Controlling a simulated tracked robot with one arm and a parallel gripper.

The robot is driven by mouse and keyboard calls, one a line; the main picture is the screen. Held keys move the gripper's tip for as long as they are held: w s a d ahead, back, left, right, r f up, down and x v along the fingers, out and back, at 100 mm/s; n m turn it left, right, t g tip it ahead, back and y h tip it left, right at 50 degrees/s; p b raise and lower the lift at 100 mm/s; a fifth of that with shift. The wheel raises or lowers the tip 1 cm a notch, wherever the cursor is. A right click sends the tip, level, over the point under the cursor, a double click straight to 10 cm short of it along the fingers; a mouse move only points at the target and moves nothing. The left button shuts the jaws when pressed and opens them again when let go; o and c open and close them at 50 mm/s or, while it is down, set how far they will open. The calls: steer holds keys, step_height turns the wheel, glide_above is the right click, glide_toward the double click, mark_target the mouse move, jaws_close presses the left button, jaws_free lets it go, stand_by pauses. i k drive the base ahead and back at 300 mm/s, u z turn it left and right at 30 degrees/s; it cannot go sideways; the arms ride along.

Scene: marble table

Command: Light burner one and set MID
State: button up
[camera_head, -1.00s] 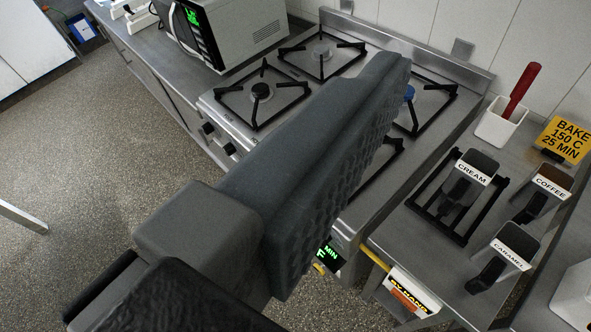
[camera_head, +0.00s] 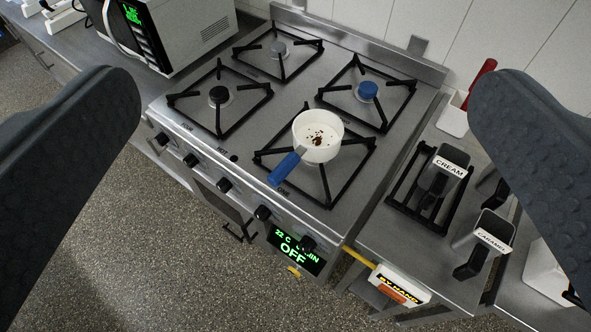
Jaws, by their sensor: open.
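The steel stove (camera_head: 240,150) has two burners at the back and two at the front, each under a black grate. A white pan (camera_head: 318,136) with a blue handle (camera_head: 285,168) and dark bits inside sits on the front right burner. Several black knobs line the front edge, including one (camera_head: 262,213) below the pan and one (camera_head: 307,243) by the green display (camera_head: 293,252), which reads "22 C" and "OFF". My gripper (camera_head: 305,90) is open and empty, its fingers wide apart at the picture's sides.
A microwave (camera_head: 175,35) stands behind left. To the right are a cream container (camera_head: 440,172), a caramel container (camera_head: 483,243), a white holder with a red-handled tool (camera_head: 478,82), and a "BY HAND" box (camera_head: 398,284) at the counter's front. The floor at front left is clear.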

mark_target(262, 213)
steer(key=k, duration=0.5)
steer(key=u, duration=1.25)
steer(key=i, duration=0.65)
steer(key=z, duration=0.7)
